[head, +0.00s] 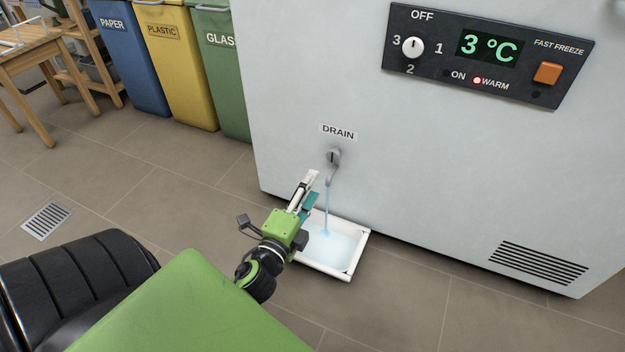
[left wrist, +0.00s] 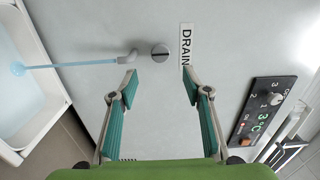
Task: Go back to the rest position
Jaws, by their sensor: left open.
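My left gripper (head: 311,190) is in front of the white freezer (head: 300,80), just left of the drain spout (head: 332,172). It also shows in the left wrist view (left wrist: 160,80), with its two teal-padded fingers spread and nothing between them. The round slotted drain knob (left wrist: 160,53) lies ahead of the fingertips, apart from them. Blue water (head: 327,208) runs from the spout into a white tray (head: 352,268) on the floor. My right gripper is not in either view.
The freezer panel (head: 487,52) reads 3 °C, with a red lamp lit by WARM. Blue (head: 130,60), yellow (head: 182,70) and green (head: 225,85) bins stand at the back left. A wooden table (head: 30,62) is at far left. Open tiled floor lies left of the tray.

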